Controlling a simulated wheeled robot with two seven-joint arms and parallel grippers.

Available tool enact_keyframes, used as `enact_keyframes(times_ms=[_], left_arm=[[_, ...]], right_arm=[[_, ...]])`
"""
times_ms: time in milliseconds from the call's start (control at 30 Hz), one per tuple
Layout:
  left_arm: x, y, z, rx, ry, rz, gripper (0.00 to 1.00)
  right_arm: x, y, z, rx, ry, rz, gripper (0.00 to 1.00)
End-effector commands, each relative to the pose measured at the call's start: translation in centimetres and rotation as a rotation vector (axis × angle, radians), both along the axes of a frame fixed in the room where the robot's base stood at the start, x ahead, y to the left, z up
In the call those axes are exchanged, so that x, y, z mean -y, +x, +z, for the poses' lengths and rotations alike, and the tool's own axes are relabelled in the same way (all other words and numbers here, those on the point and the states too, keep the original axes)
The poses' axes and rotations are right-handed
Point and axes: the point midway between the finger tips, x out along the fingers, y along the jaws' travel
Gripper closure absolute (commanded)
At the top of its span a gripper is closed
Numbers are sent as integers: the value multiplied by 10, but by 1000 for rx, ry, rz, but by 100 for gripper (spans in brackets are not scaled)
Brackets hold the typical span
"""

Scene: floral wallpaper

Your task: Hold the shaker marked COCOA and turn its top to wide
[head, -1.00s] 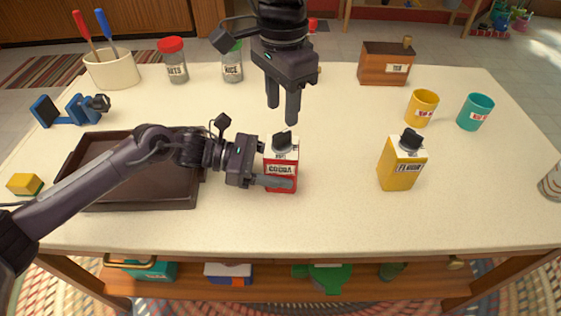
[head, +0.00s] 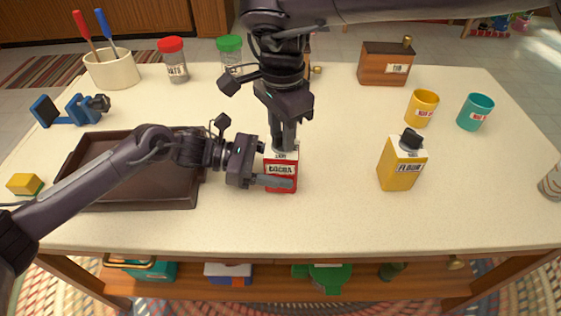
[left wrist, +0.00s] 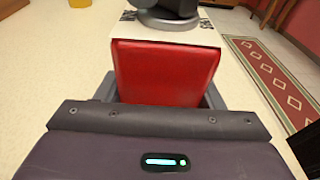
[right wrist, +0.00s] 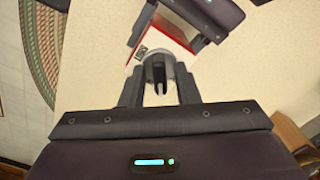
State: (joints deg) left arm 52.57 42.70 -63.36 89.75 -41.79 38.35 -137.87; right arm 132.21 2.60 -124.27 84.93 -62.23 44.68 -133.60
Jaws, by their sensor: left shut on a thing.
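The COCOA shaker (head: 281,186) is a red box with a white top, standing upright on the table right of the tray. My left gripper (head: 270,166) is shut on its sides from the left; the red body fills the jaws in the left wrist view (left wrist: 165,75). My right gripper (head: 284,143) points down at the shaker's top and hides the dark knob in the head view. In the right wrist view the grey knob (right wrist: 158,70) sits between the open fingers, which look apart from it. The top's setting marks are too small to read.
A yellow FLOUR shaker (head: 397,173) with a dark knob stands to the right. The dark tray (head: 125,205) lies under my left arm. Red-lidded (head: 175,65) and green-lidded (head: 230,58) jars, a wooden box (head: 383,64) and two mugs (head: 422,108) stand farther back.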

Motion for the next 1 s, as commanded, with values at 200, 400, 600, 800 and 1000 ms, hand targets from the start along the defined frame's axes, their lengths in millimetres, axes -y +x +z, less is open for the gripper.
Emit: enact_keyframes(times_ms=[200, 400, 600, 800, 1000], left_arm=[[0, 0, 0, 0, 0, 0, 60], [0, 0, 0, 0, 0, 0, 60], [0, 0, 0, 0, 0, 0, 60], [0, 0, 0, 0, 0, 0, 60], [0, 0, 0, 0, 0, -1, 60]], right_arm=[[0, 0, 0, 0, 0, 0, 100], [0, 0, 0, 1, -2, 69, 100], [0, 0, 1, 2, -2, 420, 100], [1, 0, 1, 1, -7, 811, 100], [-1, 1, 0, 2, 0, 882, 75]])
